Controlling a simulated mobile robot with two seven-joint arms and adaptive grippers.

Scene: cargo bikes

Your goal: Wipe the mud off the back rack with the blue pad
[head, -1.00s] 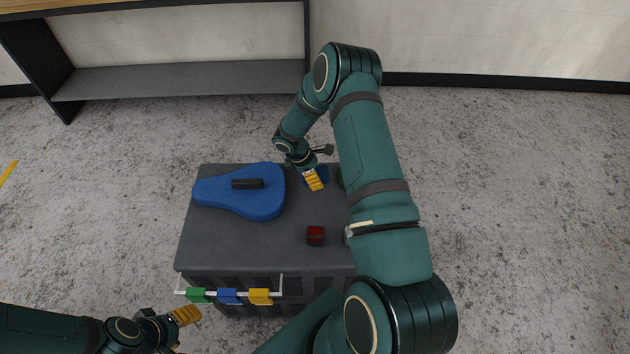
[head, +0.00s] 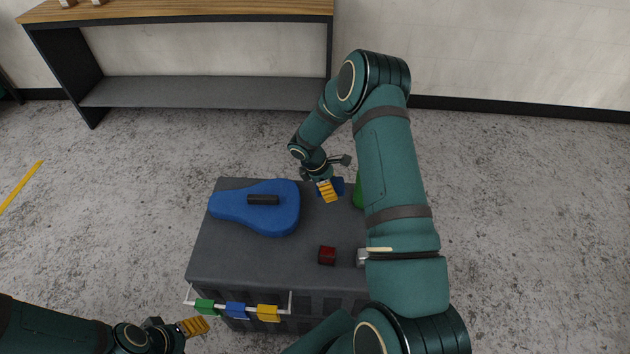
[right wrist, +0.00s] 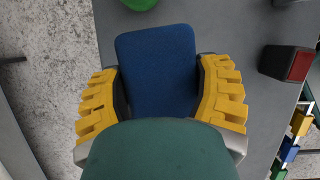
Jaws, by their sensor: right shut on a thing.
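The blue pad (right wrist: 157,68) is between the two yellow fingers of my right gripper (right wrist: 160,92) in the right wrist view, over the grey top of a cart (head: 250,260). In the head view my right gripper (head: 328,191) is at the cart's far edge, and it partly hides the pad (head: 338,186). Whether the pad touches the top I cannot tell. My left gripper (head: 193,327) is low at the left, beside the cart's near corner; its opening is not clear. I make out no back rack and no mud.
A blue saddle-shaped piece with a black grip (head: 262,214) lies on the cart. A dark red block (head: 327,256) and a green object (head: 358,192) are also there. A white rail with coloured clips (head: 236,310) runs along the near side. A wooden-topped bench (head: 190,10) stands behind.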

